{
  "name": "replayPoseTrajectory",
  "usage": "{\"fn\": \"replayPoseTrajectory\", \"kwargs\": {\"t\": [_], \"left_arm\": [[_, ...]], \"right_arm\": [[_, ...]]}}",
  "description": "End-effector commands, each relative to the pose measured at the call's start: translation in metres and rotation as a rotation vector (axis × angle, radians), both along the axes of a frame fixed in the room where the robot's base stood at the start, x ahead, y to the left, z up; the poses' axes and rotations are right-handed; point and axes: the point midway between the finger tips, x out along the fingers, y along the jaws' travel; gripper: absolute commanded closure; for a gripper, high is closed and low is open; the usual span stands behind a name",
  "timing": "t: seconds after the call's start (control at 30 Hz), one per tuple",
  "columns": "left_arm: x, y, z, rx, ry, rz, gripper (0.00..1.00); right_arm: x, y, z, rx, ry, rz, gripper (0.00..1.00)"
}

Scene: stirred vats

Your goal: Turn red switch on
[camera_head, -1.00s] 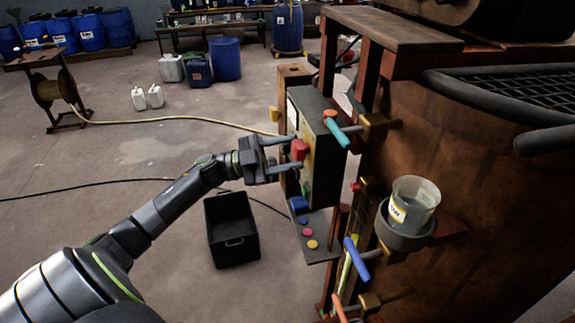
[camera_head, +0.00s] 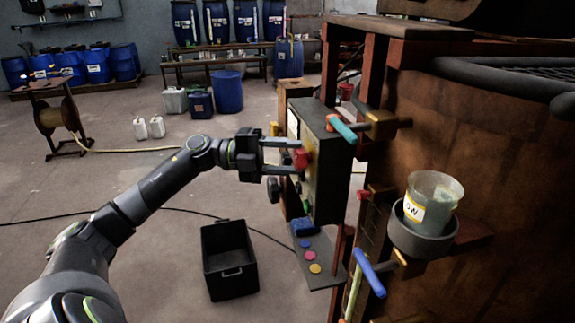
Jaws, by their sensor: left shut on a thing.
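The red switch (camera_head: 301,159) sticks out from the face of the dark control box (camera_head: 327,185), on a yellow patch. My left gripper (camera_head: 293,157) reaches it from the left, one finger above and one below. Its fingertips are at the switch and shut on it. The exact contact is hard to see at this size. My right gripper is out of view.
A black knob (camera_head: 273,189) is just below my gripper. A teal handle (camera_head: 341,129), a blue handle (camera_head: 369,272) and a beaker (camera_head: 432,196) are to the right. A black crate (camera_head: 229,270) stands on the floor.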

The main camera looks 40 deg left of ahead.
Motion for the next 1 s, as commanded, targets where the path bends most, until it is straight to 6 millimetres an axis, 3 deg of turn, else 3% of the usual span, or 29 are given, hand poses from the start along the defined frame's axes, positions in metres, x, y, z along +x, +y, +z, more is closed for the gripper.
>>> {"fn": "replayPoseTrajectory", "kwargs": {"t": [0.7,0.73,0.87,1.0], "left_arm": [[-0.0004,-0.0001,-0.0003,0.059,-0.048,-0.001,0.78],[-0.0004,-0.0001,-0.0003,0.059,-0.048,-0.001,0.53],[-0.0003,-0.0001,-0.0002,0.059,-0.047,-0.001,0.36],[-0.0002,0.0,0.0001,0.057,-0.047,-0.001,0.33]], "right_arm": [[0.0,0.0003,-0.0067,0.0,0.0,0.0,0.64],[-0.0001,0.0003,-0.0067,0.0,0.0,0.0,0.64],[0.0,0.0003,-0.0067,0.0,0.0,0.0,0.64],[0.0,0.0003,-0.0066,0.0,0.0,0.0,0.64]]}}
